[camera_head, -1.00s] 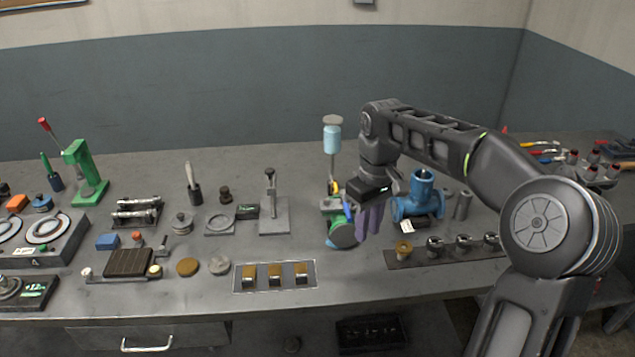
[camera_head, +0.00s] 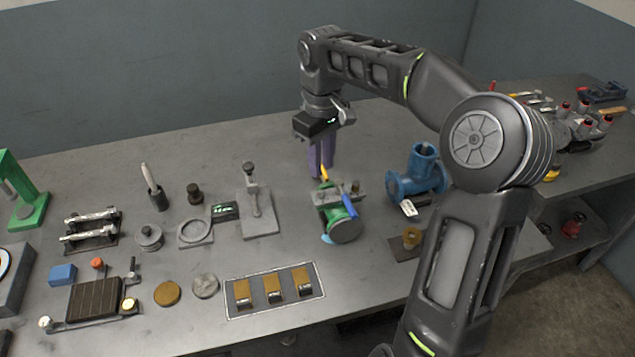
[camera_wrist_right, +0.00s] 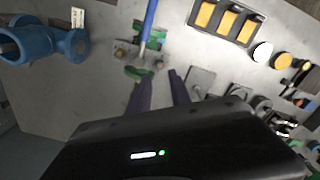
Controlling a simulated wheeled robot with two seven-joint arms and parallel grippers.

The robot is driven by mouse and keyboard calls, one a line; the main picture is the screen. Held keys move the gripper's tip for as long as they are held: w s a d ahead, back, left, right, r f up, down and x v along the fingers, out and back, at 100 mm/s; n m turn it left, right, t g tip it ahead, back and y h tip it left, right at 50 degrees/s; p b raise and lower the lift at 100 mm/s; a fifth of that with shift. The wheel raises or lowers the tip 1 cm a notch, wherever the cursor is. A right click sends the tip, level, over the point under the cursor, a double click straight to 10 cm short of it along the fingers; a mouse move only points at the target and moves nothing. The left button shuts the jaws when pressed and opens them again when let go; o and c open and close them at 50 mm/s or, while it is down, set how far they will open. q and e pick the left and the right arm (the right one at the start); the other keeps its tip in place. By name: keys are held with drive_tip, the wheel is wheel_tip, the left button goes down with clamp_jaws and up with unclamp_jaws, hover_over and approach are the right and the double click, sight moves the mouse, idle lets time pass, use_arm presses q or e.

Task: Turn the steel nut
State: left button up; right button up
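I cannot single out the steel nut with certainty. A green fixture (camera_head: 343,229) with a steel top plate (camera_head: 326,198) stands on the bench, and small metal fasteners show on the plate. A blue-handled tool (camera_head: 348,204) and a yellow piece lie across it. The plate also shows in the right wrist view (camera_wrist_right: 128,50). My right gripper (camera_head: 321,173) has purple fingers pointing down, just behind the fixture. In the wrist view its two fingers (camera_wrist_right: 160,78) are apart with bare bench between them. My left gripper is not in view.
A blue pipe fitting (camera_head: 417,180) stands right of the fixture. A lever stand (camera_head: 262,218) is at left, and a tray of brass-topped blocks (camera_head: 233,312) in front.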

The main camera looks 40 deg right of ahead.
sight(321, 193)
drive_tip(key=shift+f+p, duration=0.55)
drive_tip(key=shift+f, duration=3.4)
drive_tip(key=shift+c, duration=0.5)
clamp_jaws()
